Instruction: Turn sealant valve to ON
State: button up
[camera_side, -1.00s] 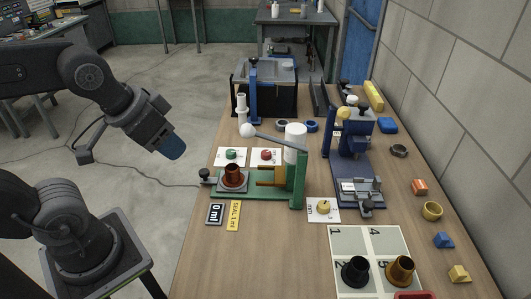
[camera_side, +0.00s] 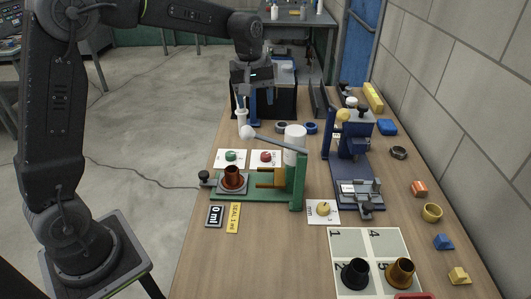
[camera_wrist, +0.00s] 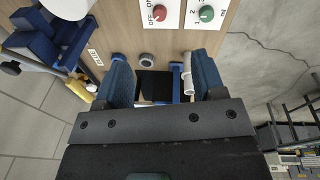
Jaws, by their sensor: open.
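The red knob (camera_side: 265,156) sits on a white plate on the table; its plate shows ON and OFF marks in the wrist view (camera_wrist: 159,13). I cannot tell from its pointer which mark it is set to. A green knob (camera_side: 231,156) sits on a separate plate to its left, with number marks in the wrist view (camera_wrist: 206,14). My gripper (camera_side: 252,88) is open and empty, over the back of the table near the black sink-like box. Its blue finger pads stand wide apart in the wrist view (camera_wrist: 162,78). It is well apart from both knobs.
A green press with a white ball-ended lever (camera_side: 248,132) stands just in front of the knobs. A black box (camera_side: 285,95) and blue post stand at the back. A blue fixture (camera_side: 352,150) stands to the right. White cylinders (camera_side: 241,117) stand near my gripper.

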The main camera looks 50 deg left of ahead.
aim_at(266, 154)
jog(key=w+a+f+n+g, duration=0.2)
jog(key=w+a+f+n, duration=0.2)
jog(key=w+f, duration=0.45)
jog(key=f, duration=1)
jog(key=s+f, duration=0.1)
jog(key=f, duration=0.4)
jog(key=shift+s+f, duration=0.1)
jog(key=shift+f, duration=0.05)
jog(key=shift+c, duration=0.4)
jog(key=c, duration=0.8)
jog(key=shift+c, duration=0.2)
